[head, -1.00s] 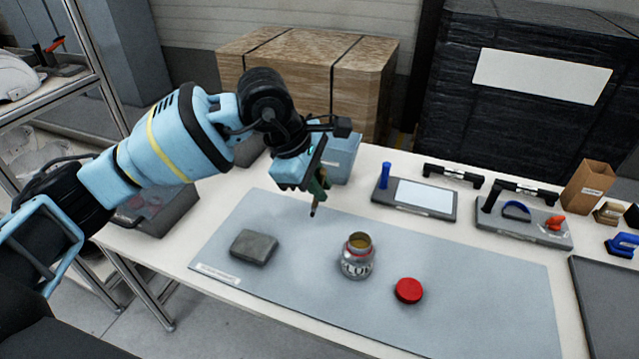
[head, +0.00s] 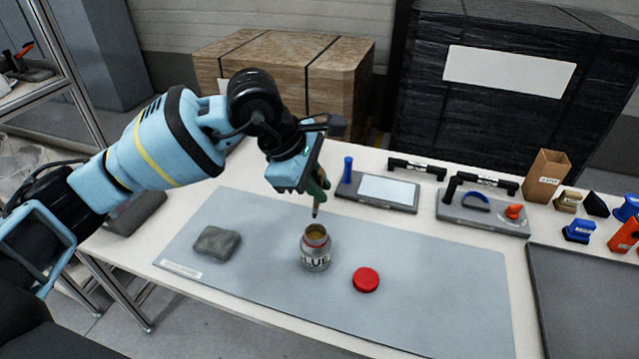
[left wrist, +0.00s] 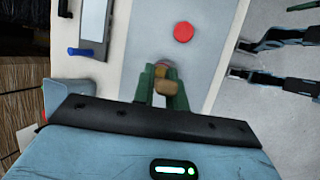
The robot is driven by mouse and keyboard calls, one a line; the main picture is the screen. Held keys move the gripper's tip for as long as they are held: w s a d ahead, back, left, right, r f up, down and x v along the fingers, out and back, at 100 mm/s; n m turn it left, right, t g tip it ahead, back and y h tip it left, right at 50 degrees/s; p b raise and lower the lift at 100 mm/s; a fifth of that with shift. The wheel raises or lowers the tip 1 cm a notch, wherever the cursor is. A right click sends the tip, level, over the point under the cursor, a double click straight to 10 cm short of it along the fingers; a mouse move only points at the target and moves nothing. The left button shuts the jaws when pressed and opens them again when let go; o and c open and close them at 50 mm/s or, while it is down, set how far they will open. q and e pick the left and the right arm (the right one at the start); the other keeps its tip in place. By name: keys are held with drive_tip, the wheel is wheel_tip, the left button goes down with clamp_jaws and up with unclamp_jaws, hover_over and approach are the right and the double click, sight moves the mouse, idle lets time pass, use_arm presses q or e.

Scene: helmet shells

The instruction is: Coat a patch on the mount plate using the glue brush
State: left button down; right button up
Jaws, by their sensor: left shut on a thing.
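My left gripper (head: 318,186) is shut on the glue brush (head: 315,211), which points down just above the open mouth of the glue jar (head: 316,256). In the left wrist view, the green fingers (left wrist: 163,92) close around the brush's wooden handle (left wrist: 167,88), and the jar is mostly hidden behind them. The jar's red lid (head: 366,280) lies on the mat to its right; the lid also shows in the left wrist view (left wrist: 183,32). A grey plate with a pale panel (head: 384,188) and a blue post, perhaps the mount plate, lies behind the jar. My right gripper is not seen.
A grey block (head: 217,242) lies on the grey-blue mat (head: 430,290) left of the jar. A second plate (head: 485,215) with blue and orange parts, a cardboard box (head: 545,176) and a dark tray (head: 585,300) stand to the right. The mat's right half is clear.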

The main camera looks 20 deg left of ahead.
use_arm(q)
drive_tip(key=shift+f, duration=0.15)
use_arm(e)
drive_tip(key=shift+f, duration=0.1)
use_arm(q)
wheel_tip(320, 180, down, 6)
drive_tip(key=shift+r+b, duration=0.1)
drive_tip(key=shift+b, duration=1.15)
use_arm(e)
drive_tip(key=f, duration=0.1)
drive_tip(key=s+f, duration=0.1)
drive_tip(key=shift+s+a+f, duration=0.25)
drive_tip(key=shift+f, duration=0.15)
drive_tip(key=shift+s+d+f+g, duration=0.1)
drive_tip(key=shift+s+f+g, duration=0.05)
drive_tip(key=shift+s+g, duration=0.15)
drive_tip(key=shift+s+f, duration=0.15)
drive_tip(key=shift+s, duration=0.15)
use_arm(q)
drive_tip(key=shift+f, duration=0.3)
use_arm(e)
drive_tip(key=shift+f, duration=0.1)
use_arm(q)
drive_tip(key=shift+f, duration=0.2)
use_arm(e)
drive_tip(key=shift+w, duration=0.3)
